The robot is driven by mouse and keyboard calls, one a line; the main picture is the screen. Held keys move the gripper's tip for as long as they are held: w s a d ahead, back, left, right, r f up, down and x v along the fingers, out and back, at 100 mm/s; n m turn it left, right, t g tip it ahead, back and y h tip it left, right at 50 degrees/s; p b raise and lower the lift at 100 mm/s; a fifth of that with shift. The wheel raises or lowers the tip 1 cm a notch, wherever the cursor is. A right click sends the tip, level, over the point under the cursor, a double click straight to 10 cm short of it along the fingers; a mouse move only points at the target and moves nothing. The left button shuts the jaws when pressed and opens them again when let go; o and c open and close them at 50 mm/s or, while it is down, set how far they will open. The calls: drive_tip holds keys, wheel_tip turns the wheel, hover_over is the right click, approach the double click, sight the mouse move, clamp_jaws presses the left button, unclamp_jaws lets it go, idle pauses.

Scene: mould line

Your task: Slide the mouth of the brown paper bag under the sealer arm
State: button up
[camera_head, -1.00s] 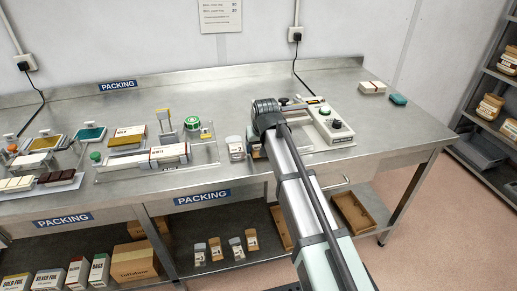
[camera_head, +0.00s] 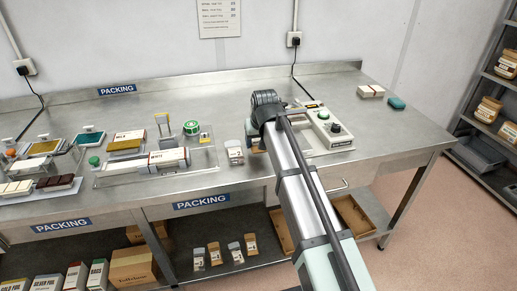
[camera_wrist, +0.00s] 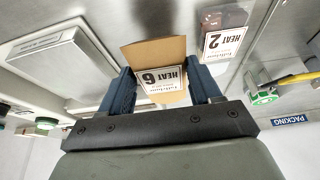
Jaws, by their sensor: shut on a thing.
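The brown paper bag (camera_wrist: 155,55), with a white label reading HEAT 6 upside down, shows in the middle of the wrist view. My gripper (camera_wrist: 163,88) is shut on it, one blue finger at each side. In the head view my arm hides most of the bag and the fingers. The heat sealer (camera_head: 328,130), a pale unit with a green knob, stands on the bench just right of my wrist. Its pale body (camera_wrist: 45,48) shows at the left of the wrist view, apart from the bag. My arm partly covers the sealer arm, and I cannot tell its height.
A clear bag labelled HEAT 2 (camera_wrist: 225,32) stands beside the brown bag; it also shows in the head view (camera_head: 235,153). The bench right of the sealer is mostly clear.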

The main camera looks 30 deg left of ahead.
wheel_tip(320, 180, up, 5)
drive_tip(key=shift+w+d+r, duration=0.15)
drive_tip(key=shift+w+r, duration=0.05)
drive_tip(key=shift+r, duration=0.05)
drive_tip(key=w+d, duration=0.7)
drive_tip(key=w, duration=0.4)
drive_tip(key=shift+d+r, duration=0.2)
drive_tip(key=shift+d, duration=0.2)
drive_tip(key=shift+f, duration=0.2)
